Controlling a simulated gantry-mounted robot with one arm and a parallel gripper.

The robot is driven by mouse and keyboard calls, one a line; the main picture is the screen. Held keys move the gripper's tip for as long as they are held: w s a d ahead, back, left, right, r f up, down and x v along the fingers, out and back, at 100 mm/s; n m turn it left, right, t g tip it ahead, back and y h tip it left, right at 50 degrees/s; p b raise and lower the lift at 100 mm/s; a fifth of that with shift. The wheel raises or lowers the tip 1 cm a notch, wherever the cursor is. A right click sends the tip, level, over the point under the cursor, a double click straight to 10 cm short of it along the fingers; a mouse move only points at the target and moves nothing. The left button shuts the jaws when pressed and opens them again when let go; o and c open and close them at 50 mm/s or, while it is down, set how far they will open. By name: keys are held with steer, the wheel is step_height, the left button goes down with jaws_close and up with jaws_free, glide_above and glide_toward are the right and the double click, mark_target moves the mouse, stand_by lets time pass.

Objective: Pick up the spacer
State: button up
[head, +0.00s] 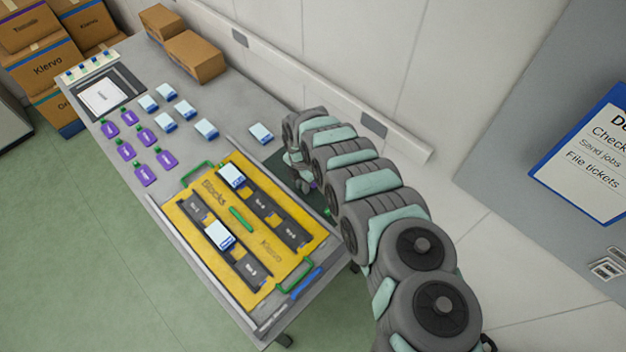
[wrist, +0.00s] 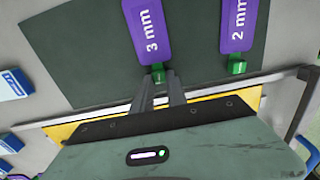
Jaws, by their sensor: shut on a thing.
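In the wrist view a purple spacer (wrist: 146,32) marked "3 mm" lies over a dark mat (wrist: 85,60), its green tab (wrist: 158,70) toward me. My gripper (wrist: 159,78) is shut on that green tab. Whether the spacer is lifted off the mat I cannot tell. A second purple spacer (wrist: 237,25) marked "2 mm", also with a green tab, lies to its right, apart from my fingers. In the head view my arm hides most of the mat and the gripper's fingertips.
A yellow tray (head: 262,257) with dark slotted strips and green handles stands beside the mat on the grey table (head: 150,65). Cardboard boxes (head: 195,57) sit at the back by the wall.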

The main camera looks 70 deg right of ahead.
jaws_close()
steer(key=shift+r, duration=0.1)
